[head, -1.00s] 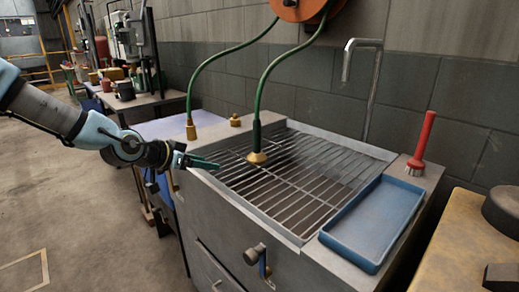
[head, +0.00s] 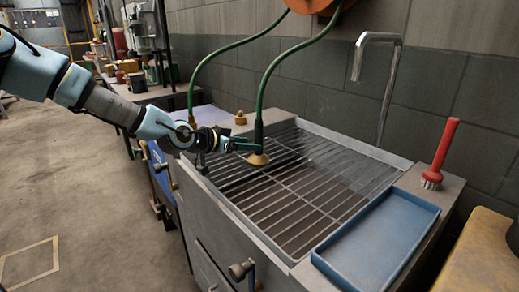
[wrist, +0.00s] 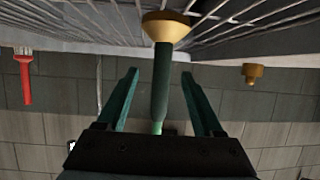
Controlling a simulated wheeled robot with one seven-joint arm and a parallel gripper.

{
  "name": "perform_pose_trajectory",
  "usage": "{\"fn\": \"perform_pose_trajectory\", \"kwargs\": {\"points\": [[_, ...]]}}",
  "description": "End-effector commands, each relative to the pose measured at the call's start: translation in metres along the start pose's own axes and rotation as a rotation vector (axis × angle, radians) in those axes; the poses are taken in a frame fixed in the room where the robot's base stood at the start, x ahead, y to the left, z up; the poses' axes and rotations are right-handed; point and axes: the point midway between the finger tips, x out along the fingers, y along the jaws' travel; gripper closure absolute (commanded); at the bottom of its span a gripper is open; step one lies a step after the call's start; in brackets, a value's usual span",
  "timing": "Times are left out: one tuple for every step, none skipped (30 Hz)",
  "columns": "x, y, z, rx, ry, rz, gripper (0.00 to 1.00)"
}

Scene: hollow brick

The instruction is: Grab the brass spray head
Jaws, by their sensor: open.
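The brass spray head (head: 258,159) hangs nose down over the sink grate on a dark green handle and green hose. In the wrist view the brass nozzle (wrist: 166,27) is at the top and its green handle (wrist: 162,85) runs down between my two fingers. My gripper (head: 250,145) is open, its fingers reaching the handle just above the brass cone. In the wrist view my gripper (wrist: 160,76) shows a gap on both sides of the handle. Whether a finger touches it cannot be told.
The metal grate (head: 310,185) lies below. A blue tray (head: 375,240) and a red brush (head: 440,155) are on the right, a bent tap (head: 390,90) behind. A small brass fitting (head: 240,118) stands on the back left rim. An orange hose reel (head: 312,5) hangs above.

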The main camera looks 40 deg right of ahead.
Motion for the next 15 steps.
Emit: {"fn": "perform_pose_trajectory", "kwargs": {"points": [[0.003, 0.0, 0.0, -0.001, 0.0, -0.001, 0.32], [0.004, -0.001, 0.0, -0.001, 0.0, -0.001, 0.32], [0.007, 0.0, -0.001, -0.001, 0.0, 0.0, 0.32], [0.01, 0.0, -0.002, -0.001, 0.0, 0.001, 0.32], [0.013, 0.0, -0.003, 0.0, 0.0, 0.001, 0.32], [0.018, -0.001, -0.003, -0.001, 0.0, 0.001, 0.32], [0.023, -0.001, -0.004, -0.002, 0.0, 0.002, 0.32], [0.028, -0.002, -0.004, -0.002, 0.0, 0.001, 0.32], [0.034, -0.002, -0.004, -0.001, -0.001, 0.002, 0.32], [0.039, -0.003, -0.004, 0.0, 0.0, 0.001, 0.32], [0.043, -0.003, -0.003, -0.001, 0.0, 0.001, 0.32], [0.047, -0.003, -0.003, -0.002, 0.0, 0.001, 0.32], [0.05, -0.003, -0.003, -0.001, 0.0, 0.001, 0.32], [0.052, -0.003, -0.002, -0.001, 0.0, 0.0, 0.32], [0.054, -0.003, -0.002, 0.0, -0.001, 0.0, 0.32]]}}
